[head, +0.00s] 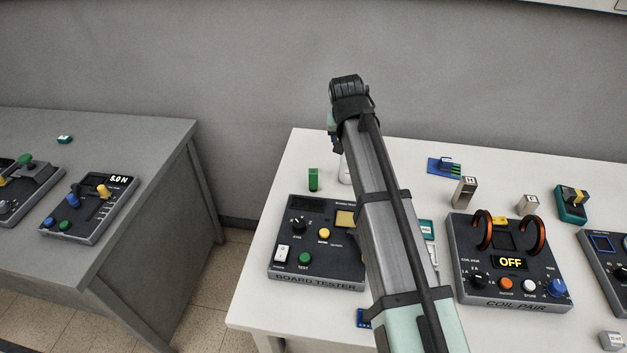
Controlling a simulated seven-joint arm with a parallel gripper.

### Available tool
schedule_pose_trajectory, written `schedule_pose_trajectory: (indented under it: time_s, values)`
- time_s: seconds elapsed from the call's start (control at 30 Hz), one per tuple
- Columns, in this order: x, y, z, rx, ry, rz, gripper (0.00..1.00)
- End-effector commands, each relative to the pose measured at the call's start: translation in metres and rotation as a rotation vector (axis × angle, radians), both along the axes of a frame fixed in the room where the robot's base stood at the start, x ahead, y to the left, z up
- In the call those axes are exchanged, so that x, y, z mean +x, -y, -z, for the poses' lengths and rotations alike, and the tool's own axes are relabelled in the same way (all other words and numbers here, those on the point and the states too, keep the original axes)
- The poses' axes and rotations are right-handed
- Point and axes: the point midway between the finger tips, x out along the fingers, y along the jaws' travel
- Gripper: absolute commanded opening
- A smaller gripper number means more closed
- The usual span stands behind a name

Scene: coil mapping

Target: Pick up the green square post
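The green square post (313,180) stands upright on the white table (302,150), just behind the board tester (287,239) and near the table's left back part. My arm reaches across the table, and its far end is raised above the back edge. The part of my gripper (336,143) that shows is small and dark, right of the post and higher in the picture, apart from it. My arm hides most of it, and its fingers cannot be made out.
A white object (345,172) stands right of the post, partly behind my arm. Right of my arm are a coil pair unit (470,262), grey blocks (464,191), a blue board (436,167) and a teal device (571,205). A grey table (120,130) stands left across a gap.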

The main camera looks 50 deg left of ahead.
Motion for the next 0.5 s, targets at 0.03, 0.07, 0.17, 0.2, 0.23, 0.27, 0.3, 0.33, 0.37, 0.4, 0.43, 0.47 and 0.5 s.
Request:
schedule_pose_trajectory:
  time_s: [0.03,0.07,0.17,0.2,0.23,0.27,0.3,0.33,0.37,0.4,0.43,0.47,0.5]
  values:
    - [-0.029,0.0,0.004,-0.001,-0.018,-0.028,0.6]
    - [-0.042,-0.002,0.005,-0.001,-0.03,-0.041,0.6]
    - [-0.077,-0.005,0.009,-0.003,-0.06,-0.077,0.6]
    - [-0.088,-0.006,0.01,-0.004,-0.069,-0.088,0.6]
    - [-0.095,-0.006,0.011,-0.005,-0.075,-0.095,0.6]
    - [-0.1,-0.006,0.012,-0.006,-0.079,-0.1,0.6]
    - [-0.105,-0.007,0.012,-0.007,-0.084,-0.105,0.6]
    - [-0.108,-0.007,0.013,-0.008,-0.087,-0.109,0.6]
    - [-0.11,-0.008,0.014,-0.008,-0.089,-0.11,0.6]
    - [-0.111,-0.009,0.017,-0.009,-0.091,-0.113,0.6]
    - [-0.111,-0.01,0.019,-0.009,-0.092,-0.113,0.6]
    - [-0.111,-0.011,0.022,-0.008,-0.093,-0.114,0.6]
    - [-0.11,-0.013,0.026,-0.009,-0.092,-0.113,0.6]
